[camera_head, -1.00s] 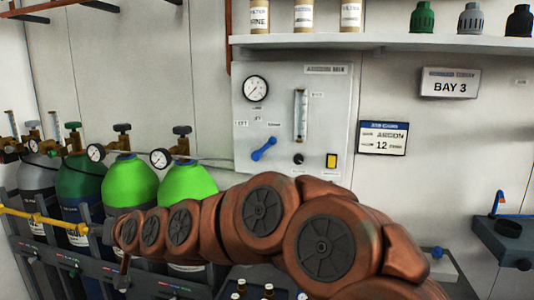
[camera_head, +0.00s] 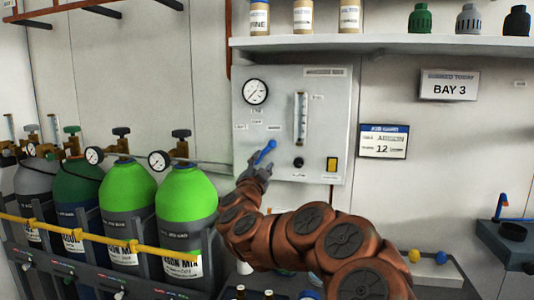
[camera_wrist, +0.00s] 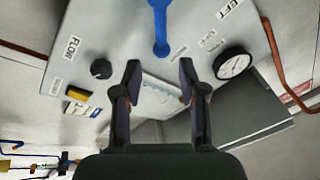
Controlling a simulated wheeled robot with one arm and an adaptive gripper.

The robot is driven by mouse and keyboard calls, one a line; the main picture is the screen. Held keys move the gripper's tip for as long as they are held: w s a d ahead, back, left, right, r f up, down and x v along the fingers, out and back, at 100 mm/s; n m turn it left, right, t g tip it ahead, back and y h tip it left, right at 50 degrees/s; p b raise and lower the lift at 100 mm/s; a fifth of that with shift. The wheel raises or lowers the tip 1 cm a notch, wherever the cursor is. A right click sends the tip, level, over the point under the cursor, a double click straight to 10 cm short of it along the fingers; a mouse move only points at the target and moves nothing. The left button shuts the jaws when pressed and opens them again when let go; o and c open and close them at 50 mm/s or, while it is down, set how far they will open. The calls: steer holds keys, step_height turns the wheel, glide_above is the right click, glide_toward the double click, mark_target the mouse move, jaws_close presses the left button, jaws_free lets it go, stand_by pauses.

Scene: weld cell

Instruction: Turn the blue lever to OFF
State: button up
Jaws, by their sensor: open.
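The blue lever (camera_head: 266,151) is on the pale wall panel (camera_head: 330,110), below the round gauge. It slants, with its upper end to the right. My gripper (camera_head: 257,165) is just below it in the head view, overlapping its lower end. In the wrist view the blue lever (camera_wrist: 160,28) is at the top middle, beyond the fingertips. My gripper (camera_wrist: 160,68) is open there, with nothing between its fingers. The lever's small labels cannot be read clearly in the head view.
The panel also carries a gauge (camera_head: 255,91), a flow tube (camera_head: 301,118), a black knob (camera_head: 298,162) and a yellow switch (camera_head: 332,164). Green-topped cylinders (camera_head: 189,195) stand left of my arm behind a yellow bar (camera_head: 95,237). A shelf (camera_head: 400,43) runs above.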

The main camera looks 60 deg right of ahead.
mark_target(268, 149)
steer(key=shift+p+x, duration=0.8)
steer(key=shift+x, duration=2.95)
steer(key=shift+w, duration=0.15)
jaws_close()
